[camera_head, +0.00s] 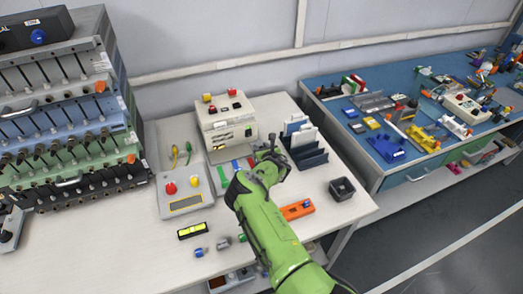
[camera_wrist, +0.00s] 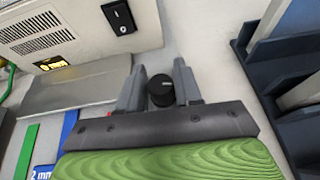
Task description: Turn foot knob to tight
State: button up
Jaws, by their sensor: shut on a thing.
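A round black knob (camera_wrist: 161,90) sits between the two grey fingers of my gripper (camera_wrist: 159,88) in the wrist view. The gripper is shut on this knob. In the head view my gripper (camera_head: 268,155) reaches down at the table's middle, right of the white machine, and the arm hides the knob there. I cannot tell from these views which way the knob is set.
The white machine (camera_head: 228,122) with red buttons stands just behind, its black switch (camera_wrist: 118,17) close by. A dark slotted rack (camera_head: 309,157) holding pouches is at the right.

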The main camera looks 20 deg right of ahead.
jog(key=m+h+b, duration=0.3)
jog(key=h, duration=0.1)
jog(key=shift+a+f+m+g+b, duration=0.15)
jog(key=shift+f+m+g+b, duration=0.15)
jog(key=shift+f+g, duration=0.1)
jog(key=m+g+h+b, duration=0.2)
jog(key=m+h+b, duration=0.1)
jog(key=b, duration=0.1)
jog(key=shift+m+h, duration=0.3)
jog(key=shift+h, duration=0.1)
jog(key=m+g+h+b, duration=0.2)
jog(key=m+b, duration=0.1)
jog(key=b, duration=0.2)
jog(key=shift+g+h, duration=0.3)
jog(key=shift+g, duration=0.1)
jog(key=shift+r+m+g+h+b, duration=0.2)
jog(key=shift+m+g+h+b, duration=0.1)
jog(key=shift+m+g+b, duration=0.65)
jog(key=shift+r+b, duration=0.1)
jog(key=shift+b, duration=0.25)
jog(key=o, duration=0.7)
